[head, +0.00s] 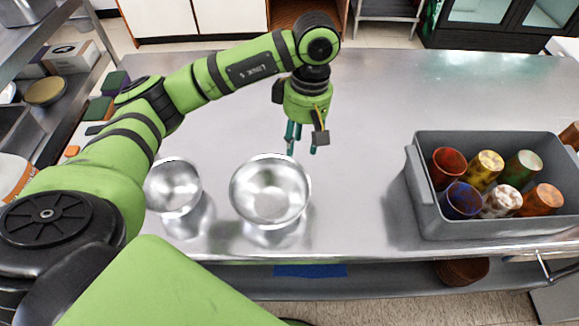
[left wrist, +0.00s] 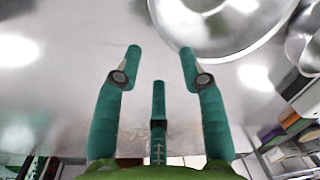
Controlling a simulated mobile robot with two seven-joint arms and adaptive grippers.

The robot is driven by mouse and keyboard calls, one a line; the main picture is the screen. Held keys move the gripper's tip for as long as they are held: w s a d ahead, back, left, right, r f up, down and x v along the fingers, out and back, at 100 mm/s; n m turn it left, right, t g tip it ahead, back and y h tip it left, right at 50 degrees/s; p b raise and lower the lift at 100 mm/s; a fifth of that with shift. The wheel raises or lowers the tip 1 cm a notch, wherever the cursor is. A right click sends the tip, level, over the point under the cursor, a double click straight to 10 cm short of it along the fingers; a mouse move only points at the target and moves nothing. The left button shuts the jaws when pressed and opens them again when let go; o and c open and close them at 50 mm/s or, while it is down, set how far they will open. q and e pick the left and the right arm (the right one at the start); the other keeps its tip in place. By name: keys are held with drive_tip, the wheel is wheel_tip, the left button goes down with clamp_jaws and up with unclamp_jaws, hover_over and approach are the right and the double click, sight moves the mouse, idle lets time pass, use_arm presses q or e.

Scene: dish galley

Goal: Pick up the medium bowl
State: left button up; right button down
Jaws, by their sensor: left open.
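Two shiny steel bowls stand upright on the steel counter. The larger bowl (head: 270,190) is left of the counter's middle, and a smaller bowl (head: 172,187) is to its left. With only these two sizes clear, I cannot tell by label which is the medium one. My left gripper (head: 302,140) is open and empty, pointing down behind and slightly right of the larger bowl, apart from it. In the left wrist view the larger bowl (left wrist: 222,28) is at the top, just beyond the spread teal fingers (left wrist: 160,58). My right gripper is not shown.
A grey crate (head: 424,205) with several coloured cups stands at the right of the counter (head: 370,90). Coloured blocks or sponges (head: 100,108) lie at the left edge, near a shelf unit with dishes. The counter between bowls and crate is clear.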

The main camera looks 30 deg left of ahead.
sight(297, 165)
use_arm(q)
drive_tip(key=shift+s+f, duration=0.7)
drive_tip(key=shift+s, duration=0.15)
drive_tip(key=shift+f+p, duration=0.8)
drive_tip(key=shift+f, duration=0.15)
drive_tip(key=f, duration=0.1)
drive_tip(key=p, duration=0.1)
drive_tip(key=f, duration=0.1)
drive_tip(key=shift+s+d+f, duration=0.15)
drive_tip(key=shift+s+f, duration=0.1)
drive_tip(key=shift+f, duration=0.05)
drive_tip(key=shift+f+p, duration=0.3)
drive_tip(key=shift+f, duration=0.5)
clamp_jaws()
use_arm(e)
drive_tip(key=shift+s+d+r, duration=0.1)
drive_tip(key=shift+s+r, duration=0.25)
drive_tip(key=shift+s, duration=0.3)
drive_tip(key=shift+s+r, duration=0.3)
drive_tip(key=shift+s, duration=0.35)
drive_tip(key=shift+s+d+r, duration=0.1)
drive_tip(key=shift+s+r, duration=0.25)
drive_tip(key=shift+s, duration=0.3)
